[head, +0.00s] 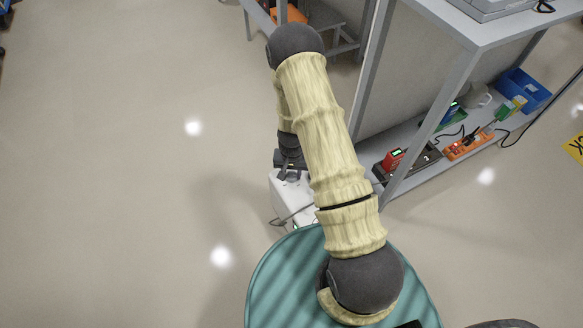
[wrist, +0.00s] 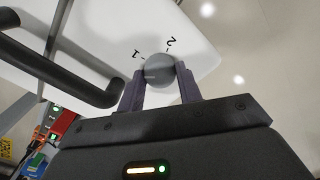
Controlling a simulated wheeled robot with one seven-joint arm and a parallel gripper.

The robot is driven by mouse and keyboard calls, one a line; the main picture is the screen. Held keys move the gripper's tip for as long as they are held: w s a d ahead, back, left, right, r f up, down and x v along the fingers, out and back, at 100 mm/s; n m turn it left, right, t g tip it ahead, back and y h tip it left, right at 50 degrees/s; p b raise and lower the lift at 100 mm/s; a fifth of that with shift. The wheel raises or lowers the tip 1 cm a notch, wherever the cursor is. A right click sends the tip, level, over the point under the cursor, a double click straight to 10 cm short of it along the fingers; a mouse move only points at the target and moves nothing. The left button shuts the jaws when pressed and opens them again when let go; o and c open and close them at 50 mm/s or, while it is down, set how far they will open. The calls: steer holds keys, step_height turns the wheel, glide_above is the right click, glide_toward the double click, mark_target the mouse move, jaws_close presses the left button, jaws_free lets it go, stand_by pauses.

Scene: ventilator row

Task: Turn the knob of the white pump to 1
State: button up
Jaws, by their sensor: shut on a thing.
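The white pump (wrist: 100,28) fills the upper part of the wrist view, with a grey round knob (wrist: 159,68) on its face. The marks "1" and "2" show beside the knob, "1" to the left and "2" to the upper right. My gripper (wrist: 160,85) is shut on the knob, one finger on each side. A faint line on the knob's face is too small to read for its setting.
A dark bar-like handle (wrist: 60,68) juts in front of the pump, left of my gripper. A grey shelf unit (head: 410,130) stands right of the pump, holding a red device (head: 393,160), an orange power strip (head: 468,145) and a blue bin (head: 523,90). Floor at left is clear.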

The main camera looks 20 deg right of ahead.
mark_target(291, 175)
steer(key=m+p, duration=0.2)
steer(key=m, duration=0.1)
steer(key=shift+a+r+m, duration=0.1)
steer(key=shift+r+m, duration=0.05)
steer(key=shift+m, duration=0.15)
steer(key=shift+m+p, duration=0.9)
steer(key=shift+m, duration=0.4)
steer(key=o, duration=1)
step_height(291, 175, up, 17)
steer(key=p, duration=0.5)
steer(key=shift+r, duration=0.15)
